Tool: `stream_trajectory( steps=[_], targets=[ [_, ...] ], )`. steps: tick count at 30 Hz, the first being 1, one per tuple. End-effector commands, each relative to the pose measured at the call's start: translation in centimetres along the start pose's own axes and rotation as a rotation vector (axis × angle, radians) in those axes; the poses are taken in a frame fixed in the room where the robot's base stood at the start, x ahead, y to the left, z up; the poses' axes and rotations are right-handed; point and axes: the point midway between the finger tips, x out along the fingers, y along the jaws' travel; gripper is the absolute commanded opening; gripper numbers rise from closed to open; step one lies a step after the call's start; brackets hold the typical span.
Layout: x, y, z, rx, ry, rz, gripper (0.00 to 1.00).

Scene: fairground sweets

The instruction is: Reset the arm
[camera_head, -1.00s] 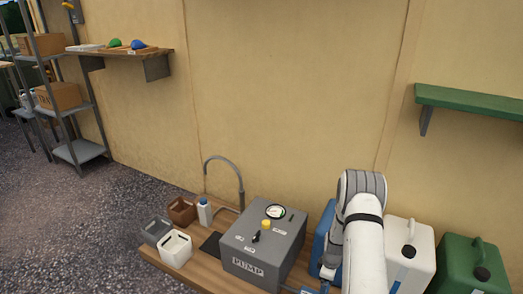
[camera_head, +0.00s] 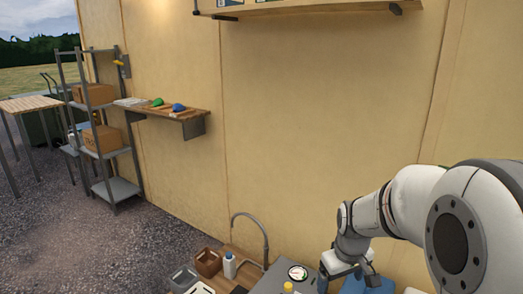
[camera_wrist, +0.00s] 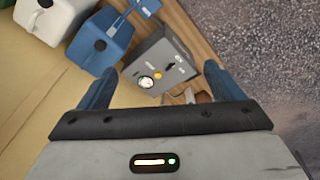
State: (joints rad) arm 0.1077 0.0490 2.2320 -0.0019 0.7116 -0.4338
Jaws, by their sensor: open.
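My arm reaches in from the right in the head view and is bent, with its wrist above the right part of the low wooden bench. My gripper (camera_wrist: 158,88) shows in the wrist view with its two blue fingers spread wide apart. Nothing is between the fingers. The grey pump box (camera_wrist: 160,62) with its round gauge lies beyond and below the fingers, apart from them. The same pump box (camera_head: 270,281) shows at the bottom of the head view, partly cut off by the frame's edge.
On the bench are a brown crate (camera_head: 208,262), a white bottle (camera_head: 229,266) and a curved tap (camera_head: 262,232). A blue canister (camera_wrist: 99,42) and a white canister (camera_wrist: 50,18) stand beside the pump. A wall shelf (camera_head: 310,9) is above. Gravel floor (camera_head: 90,245) is open at left.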

Motion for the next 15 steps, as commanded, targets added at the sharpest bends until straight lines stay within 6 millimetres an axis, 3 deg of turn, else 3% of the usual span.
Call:
stream_trajectory(
  steps=[1, 6, 10, 15],
  targets=[
    [-3.6, -0.9, 0.8, 0.029, 0.015, 0.005, 0.87],
    [-10.4, -3.9, 4.4, 0.148, 0.042, 0.006, 0.87],
    [-14.1, -5.8, 7.2, 0.230, 0.060, 0.003, 0.87],
    [-16.5, -7.2, 9.7, 0.301, 0.072, -0.001, 0.87]
  ],
)
